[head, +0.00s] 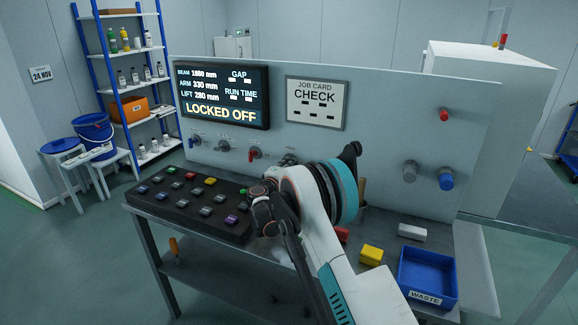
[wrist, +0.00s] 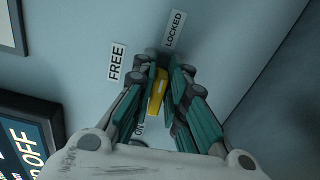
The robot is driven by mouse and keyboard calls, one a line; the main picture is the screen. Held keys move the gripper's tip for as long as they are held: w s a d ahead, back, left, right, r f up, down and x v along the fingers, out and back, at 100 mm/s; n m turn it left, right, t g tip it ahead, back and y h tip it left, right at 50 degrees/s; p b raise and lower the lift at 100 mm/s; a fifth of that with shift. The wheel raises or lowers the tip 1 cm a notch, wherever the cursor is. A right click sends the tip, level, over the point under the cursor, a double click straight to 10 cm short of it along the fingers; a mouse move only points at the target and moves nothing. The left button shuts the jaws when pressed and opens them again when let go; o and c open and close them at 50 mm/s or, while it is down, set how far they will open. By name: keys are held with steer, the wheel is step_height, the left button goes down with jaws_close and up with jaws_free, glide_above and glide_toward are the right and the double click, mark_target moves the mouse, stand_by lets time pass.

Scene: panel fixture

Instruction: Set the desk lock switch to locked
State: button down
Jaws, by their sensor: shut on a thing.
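The switch's yellow handle (wrist: 157,94) shows in the wrist view between the fingers of my gripper (wrist: 163,76), which is shut on it. The FREE label (wrist: 117,64) is to the left of the fingertips and the LOCKED label (wrist: 174,30) is above them, slightly right. The handle's far end and base are partly hidden by the fingers, so I cannot tell clearly which label it is set to. In the head view my arm hides the gripper and the switch in front of the panel (head: 400,130).
The screen (head: 222,95) on the panel reads LOCKED OFF. Other knobs (head: 223,146) sit in a row below it. A button box (head: 195,200), a yellow block (head: 372,254), a white block (head: 412,231) and a blue WASTE tray (head: 428,275) are on the desk.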

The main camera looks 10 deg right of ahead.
steer(key=shift+f+m, duration=0.15)
steer(key=shift+m, duration=0.35)
steer(key=c, duration=1.7)
jaws_free()
steer(key=v, duration=1.2)
